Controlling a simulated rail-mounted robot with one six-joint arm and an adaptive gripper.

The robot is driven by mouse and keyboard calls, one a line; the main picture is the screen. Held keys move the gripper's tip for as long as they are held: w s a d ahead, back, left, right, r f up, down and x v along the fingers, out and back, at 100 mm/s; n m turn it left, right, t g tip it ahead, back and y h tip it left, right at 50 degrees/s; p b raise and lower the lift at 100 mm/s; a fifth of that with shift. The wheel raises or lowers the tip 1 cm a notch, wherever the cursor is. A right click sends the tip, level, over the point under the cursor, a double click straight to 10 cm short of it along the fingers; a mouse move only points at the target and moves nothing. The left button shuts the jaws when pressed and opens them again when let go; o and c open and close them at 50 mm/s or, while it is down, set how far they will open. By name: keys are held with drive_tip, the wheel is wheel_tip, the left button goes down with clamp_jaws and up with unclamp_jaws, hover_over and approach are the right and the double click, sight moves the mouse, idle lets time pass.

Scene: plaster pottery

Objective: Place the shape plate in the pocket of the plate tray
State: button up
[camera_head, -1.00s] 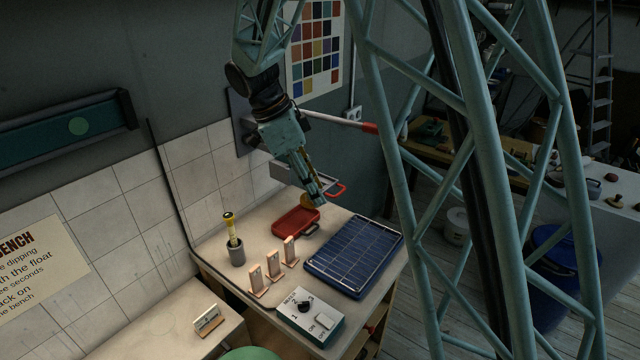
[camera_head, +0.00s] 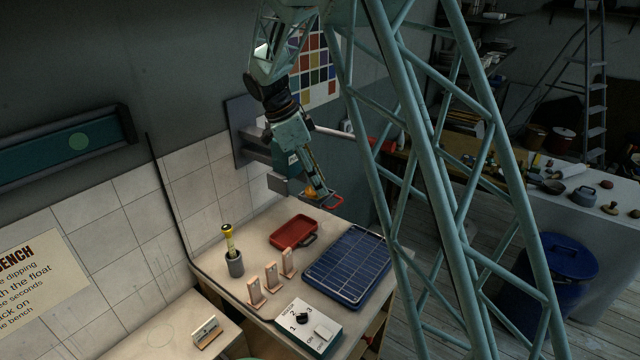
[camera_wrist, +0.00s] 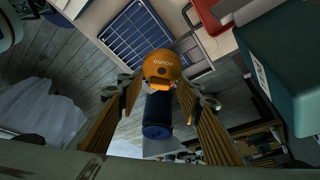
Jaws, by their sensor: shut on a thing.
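In the head view the orange plate (camera_head: 310,193) shows small beside the fingers. My gripper (camera_head: 319,194) is shut on it, above and beyond the red tray. The gripper's wooden-looking fingers also show in the wrist view. A red tray (camera_head: 273,240) with a dark handle lies on the bench. A blue tray (camera_head: 318,283) with a light wire grid lies to its right. I cannot tell which one is the plate tray, and I see no pocket clearly.
A switch box (camera_head: 304,326) is at the bench front. A red loop (camera_head: 335,202) shows close to my gripper. A blue barrel (camera_head: 560,262) stands on the floor.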

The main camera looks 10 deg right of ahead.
drive_tip(key=w, duration=0.1)
drive_tip(key=w+d, duration=0.1)
drive_tip(key=w, duration=0.2)
drive_tip(key=shift+w+d+f+p, duration=0.1)
drive_tip(key=shift+d+f+p, duration=0.1)
drive_tip(key=shift+d+p, duration=0.15)
drive_tip(key=shift+f+p, duration=0.3)
drive_tip(key=shift+f, duration=1.45)
drive_tip(key=shift+f, duration=0.1)
drive_tip(key=o, duration=0.5)
drive_tip(key=shift+c, duration=0.2)
drive_tip(key=shift+o, duration=0.9)
drive_tip(key=shift+a+r, duration=0.1)
drive_tip(key=shift+r, duration=0.1)
drive_tip(key=v, duration=1.1)
drive_tip(key=shift+r+b, duration=0.4)
